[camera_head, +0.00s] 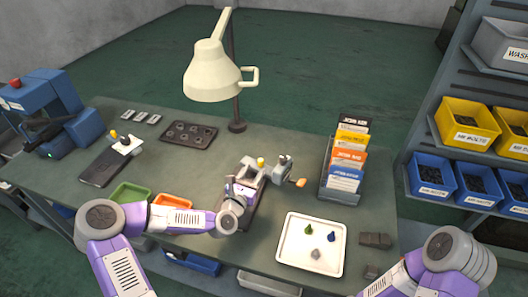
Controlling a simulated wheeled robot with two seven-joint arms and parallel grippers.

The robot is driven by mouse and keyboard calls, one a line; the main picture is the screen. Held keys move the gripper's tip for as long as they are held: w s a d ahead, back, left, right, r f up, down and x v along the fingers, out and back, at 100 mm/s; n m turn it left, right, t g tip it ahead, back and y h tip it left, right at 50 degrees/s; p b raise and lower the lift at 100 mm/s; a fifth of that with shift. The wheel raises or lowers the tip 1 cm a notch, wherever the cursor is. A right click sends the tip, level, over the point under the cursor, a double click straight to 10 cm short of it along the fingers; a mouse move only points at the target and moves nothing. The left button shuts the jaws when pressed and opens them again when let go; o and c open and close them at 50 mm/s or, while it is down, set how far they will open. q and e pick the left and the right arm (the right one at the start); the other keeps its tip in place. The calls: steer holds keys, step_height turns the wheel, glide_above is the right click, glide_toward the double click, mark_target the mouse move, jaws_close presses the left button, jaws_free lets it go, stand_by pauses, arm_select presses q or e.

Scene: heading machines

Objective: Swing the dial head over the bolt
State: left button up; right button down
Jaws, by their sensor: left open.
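My left gripper (243,186) reaches in from the left at the middle of the bench and is open. It is at the near left side of a grey bench fixture (277,170) with a yellow knob and an orange handle (301,183). The gripper partly covers this fixture, and I cannot tell whether they touch. I cannot pick out the dial head or the bolt for certain. A dark plate (100,171) with a pale block and a yellow-topped part stands at the left. My right arm shows at lower right; its gripper is outside the frame.
A cream lamp (211,76) hangs over the back of the bench (185,160). A dark tray (188,135) lies behind, and a card rack (341,184) stands right. A white tray (312,244) with small pieces lies front right. Green (130,193) and orange (172,201) bins are near my left arm.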

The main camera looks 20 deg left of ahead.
mark_target(260, 162)
arm_select(q)
steer(key=shift+w+d, duration=0.2)
steer(key=shift+w, duration=0.9)
steer(key=shift+w+d, duration=0.15)
steer(key=shift+w, duration=0.9)
steer(key=shift+w+d, duration=0.2)
steer(key=shift+w, duration=0.9)
jaws_close()
